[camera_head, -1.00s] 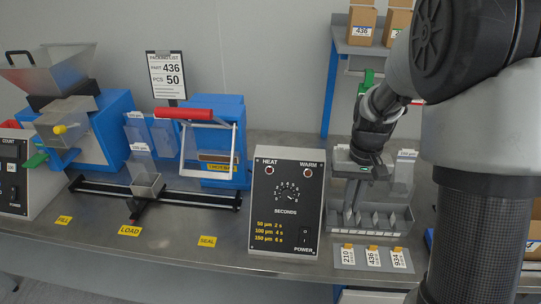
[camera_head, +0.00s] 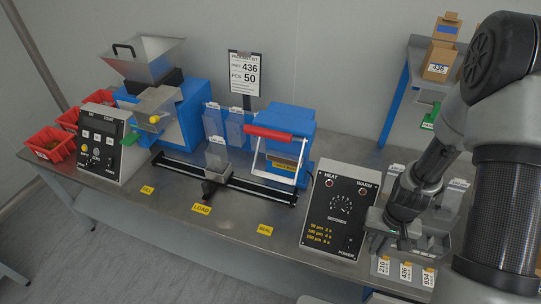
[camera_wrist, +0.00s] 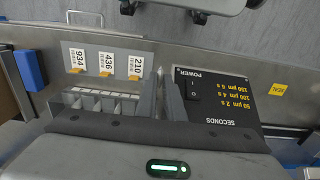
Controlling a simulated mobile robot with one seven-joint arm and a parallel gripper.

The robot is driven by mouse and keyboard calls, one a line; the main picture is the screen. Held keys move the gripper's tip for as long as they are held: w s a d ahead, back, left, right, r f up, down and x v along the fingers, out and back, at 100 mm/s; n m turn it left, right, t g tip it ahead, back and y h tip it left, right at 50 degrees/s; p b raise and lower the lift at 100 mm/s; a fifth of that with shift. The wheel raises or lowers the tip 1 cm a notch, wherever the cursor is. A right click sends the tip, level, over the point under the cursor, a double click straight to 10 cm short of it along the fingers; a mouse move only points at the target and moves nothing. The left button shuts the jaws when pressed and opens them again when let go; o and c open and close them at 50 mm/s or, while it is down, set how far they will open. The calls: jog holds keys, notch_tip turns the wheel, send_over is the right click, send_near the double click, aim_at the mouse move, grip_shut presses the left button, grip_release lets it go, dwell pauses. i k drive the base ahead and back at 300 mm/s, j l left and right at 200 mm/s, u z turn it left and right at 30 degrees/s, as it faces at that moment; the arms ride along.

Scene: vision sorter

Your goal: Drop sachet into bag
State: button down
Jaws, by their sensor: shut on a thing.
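My gripper (camera_head: 403,243) is low over the grey compartmented tray (camera_head: 437,250) at the right of the bench. In the wrist view my gripper (camera_wrist: 168,98) has its two fingers close together beside the tray. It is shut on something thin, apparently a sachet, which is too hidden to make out. A clear bag (camera_head: 215,155) stands upright in the small carriage on the rail, behind the LOAD label (camera_head: 201,209). More clear bags (camera_head: 234,130) hang behind it.
The black timer box (camera_head: 340,215) stands between my gripper and the carriage. The blue sealer with its red handle (camera_head: 270,134) is behind the rail's right end. Number cards (camera_wrist: 106,63) lie before the tray. Red bins (camera_head: 50,146) and a blue hopper machine (camera_head: 182,115) are at left.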

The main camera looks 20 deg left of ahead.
aim_at(224, 174)
jog(key=k+j, duration=0.1)
jog(key=j, duration=0.5)
jog(key=k+j, duration=0.1)
jog(key=j, duration=0.55)
jog(key=k+j, duration=0.1)
jog(key=j, duration=0.5)
